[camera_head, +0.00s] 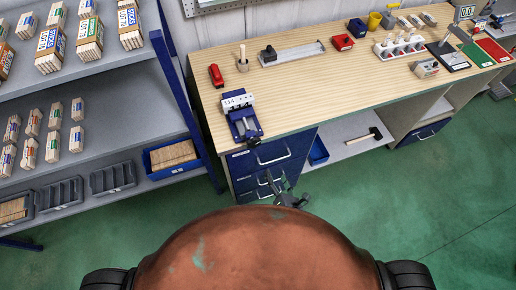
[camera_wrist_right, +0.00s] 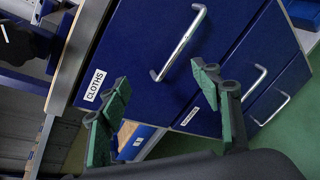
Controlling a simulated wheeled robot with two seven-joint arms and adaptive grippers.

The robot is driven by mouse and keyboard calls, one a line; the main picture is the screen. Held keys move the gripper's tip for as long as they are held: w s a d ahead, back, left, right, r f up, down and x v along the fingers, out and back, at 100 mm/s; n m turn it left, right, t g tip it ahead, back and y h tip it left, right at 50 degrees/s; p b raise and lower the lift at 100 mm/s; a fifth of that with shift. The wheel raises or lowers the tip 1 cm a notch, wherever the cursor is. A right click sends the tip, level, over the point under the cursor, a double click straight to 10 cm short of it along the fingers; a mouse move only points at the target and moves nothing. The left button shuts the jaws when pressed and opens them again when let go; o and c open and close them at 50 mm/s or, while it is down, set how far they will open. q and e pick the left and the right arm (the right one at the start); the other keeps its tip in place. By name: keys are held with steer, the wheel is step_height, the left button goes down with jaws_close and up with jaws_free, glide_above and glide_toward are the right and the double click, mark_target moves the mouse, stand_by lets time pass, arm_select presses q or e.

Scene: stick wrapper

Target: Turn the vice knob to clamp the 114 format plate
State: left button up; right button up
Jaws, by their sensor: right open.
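The blue vice (camera_head: 243,126) stands on the near left corner of the wooden workbench. The white 114 format plate (camera_head: 237,102) sits at the back of the vice; I cannot tell how tightly it is held. The dark vice knob (camera_head: 254,142) is at the vice's front, by the bench edge. My right gripper (camera_head: 286,194) is below the bench top, in front of the drawers, apart from the knob. In the right wrist view the right gripper (camera_wrist_right: 160,92) shows its green-padded fingers spread and empty, facing the drawer fronts. My left gripper is not in view.
Blue drawers with metal handles (camera_wrist_right: 180,43) are close to my right gripper. A shelf (camera_head: 120,110) with boxes is at left. Green floor is clear at right.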

mark_target(255, 145)
steer(key=s+a+r+n+t+y, duration=0.1)
steer(key=a+r+n+t, duration=0.15)
steer(key=r, duration=0.55)
steer(key=s+a+r+n+t+y, duration=0.1)
steer(key=a+r+n, duration=0.3)
steer(key=r, duration=0.4)
steer(key=x, duration=0.5)
steer(key=p+x, duration=0.1)
steer(key=x, duration=0.1)
steer(key=shift+w+r, duration=0.3)
steer(key=shift+w, duration=0.1)
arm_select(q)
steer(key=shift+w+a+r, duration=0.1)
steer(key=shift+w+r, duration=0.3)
arm_select(e)
steer(key=c, duration=1.2)
